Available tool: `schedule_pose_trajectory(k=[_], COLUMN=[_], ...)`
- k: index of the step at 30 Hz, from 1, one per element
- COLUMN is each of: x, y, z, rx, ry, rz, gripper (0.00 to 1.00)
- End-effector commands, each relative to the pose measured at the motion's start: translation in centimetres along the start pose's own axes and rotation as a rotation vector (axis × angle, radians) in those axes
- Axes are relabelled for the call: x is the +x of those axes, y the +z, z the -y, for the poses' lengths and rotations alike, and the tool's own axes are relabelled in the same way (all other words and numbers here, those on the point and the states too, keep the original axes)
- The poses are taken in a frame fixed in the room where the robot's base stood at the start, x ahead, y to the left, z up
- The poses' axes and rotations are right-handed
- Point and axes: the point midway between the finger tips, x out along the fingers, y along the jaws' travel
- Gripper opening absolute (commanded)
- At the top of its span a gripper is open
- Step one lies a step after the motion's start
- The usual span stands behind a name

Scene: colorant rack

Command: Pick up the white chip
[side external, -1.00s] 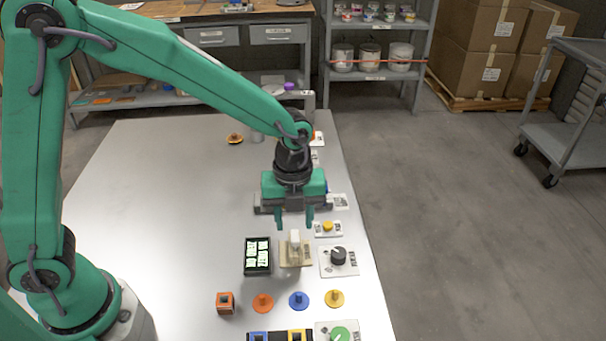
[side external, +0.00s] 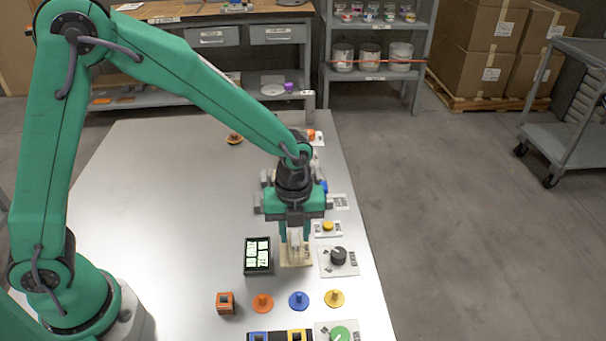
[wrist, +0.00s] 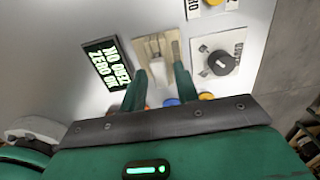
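The white chip (side external: 295,239) stands upright on a small beige pad (side external: 296,263) near the right side of the table. It also shows in the wrist view (wrist: 157,70), on the pad (wrist: 143,45). My gripper (side external: 294,239) is down over the pad with its fingers open, one on each side of the chip. In the wrist view my gripper (wrist: 160,72) shows a gap between the fingers, with the chip in the gap. I cannot tell whether either finger touches it.
A black display (side external: 257,256) with lit green text sits left of the pad. A black dial on a white plate (side external: 339,259) sits to its right, a yellow button (side external: 328,226) behind. The left tabletop is clear.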

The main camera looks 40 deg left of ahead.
Motion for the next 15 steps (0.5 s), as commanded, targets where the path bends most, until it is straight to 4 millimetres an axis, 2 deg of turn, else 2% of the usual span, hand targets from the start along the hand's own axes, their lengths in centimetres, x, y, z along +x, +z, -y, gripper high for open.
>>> schedule_pose_trajectory(k=[1,4,15], x=[-0.01,-0.01,-0.14], y=[0.00,0.00,0.01], z=[0.00,0.00,0.02], rx=[0.000,0.000,0.000], ry=[0.000,0.000,-0.001], rz=[0.000,0.000,0.000], gripper=[0.20,0.01,0.00])
